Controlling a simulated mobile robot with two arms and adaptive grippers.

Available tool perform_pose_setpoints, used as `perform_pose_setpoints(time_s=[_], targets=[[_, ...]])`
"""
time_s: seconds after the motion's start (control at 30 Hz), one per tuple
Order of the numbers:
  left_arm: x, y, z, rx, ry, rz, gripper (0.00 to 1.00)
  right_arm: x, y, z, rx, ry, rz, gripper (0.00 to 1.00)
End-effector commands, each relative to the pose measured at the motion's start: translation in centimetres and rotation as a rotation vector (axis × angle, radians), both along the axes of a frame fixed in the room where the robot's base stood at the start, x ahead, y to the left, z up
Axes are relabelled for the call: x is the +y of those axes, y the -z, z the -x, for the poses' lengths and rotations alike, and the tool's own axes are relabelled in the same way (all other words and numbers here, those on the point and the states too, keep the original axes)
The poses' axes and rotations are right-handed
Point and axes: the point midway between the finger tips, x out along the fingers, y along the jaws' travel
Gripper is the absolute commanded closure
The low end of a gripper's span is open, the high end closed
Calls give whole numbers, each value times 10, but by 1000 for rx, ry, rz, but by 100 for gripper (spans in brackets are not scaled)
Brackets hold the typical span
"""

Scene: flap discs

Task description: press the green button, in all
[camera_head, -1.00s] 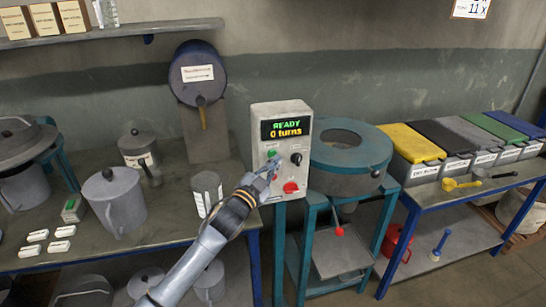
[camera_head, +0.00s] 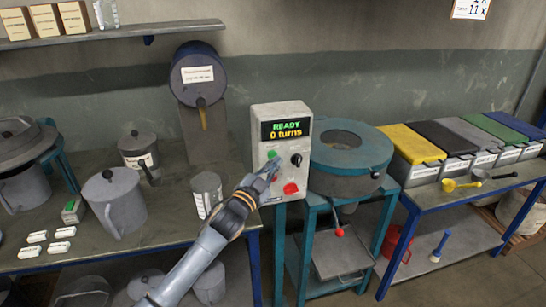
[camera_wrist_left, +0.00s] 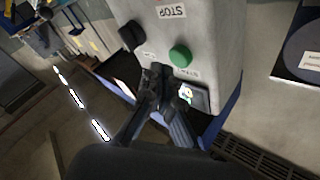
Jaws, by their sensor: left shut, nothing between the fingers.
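The green button (camera_head: 272,154) is on the front of a grey control box (camera_head: 281,108), below its display, which reads "READY 0 turns". In the left wrist view the green button (camera_wrist_left: 180,56) is round and clear of the fingers. My left gripper (camera_head: 270,170) is shut and empty, just below the button in the head view. In the left wrist view its fingertips (camera_wrist_left: 160,72) are close to the button, slightly to its left and below; I cannot tell whether they touch the box. My right gripper is not in view.
A black knob (camera_head: 296,159) and a red button (camera_head: 291,188) share the panel. A teal round machine (camera_head: 350,150) stands right of the box. Metal jugs (camera_head: 115,200) stand on the left bench. Lidded bins (camera_head: 410,143) line the right table.

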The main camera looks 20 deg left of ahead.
Motion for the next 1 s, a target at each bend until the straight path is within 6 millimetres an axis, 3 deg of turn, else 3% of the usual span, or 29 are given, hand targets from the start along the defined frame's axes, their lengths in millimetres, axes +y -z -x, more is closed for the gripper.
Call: perform_pose_setpoints(time_s=[1.0], targets=[[5, 0, -7, 0, 0, 0, 100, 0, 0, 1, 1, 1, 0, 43]])
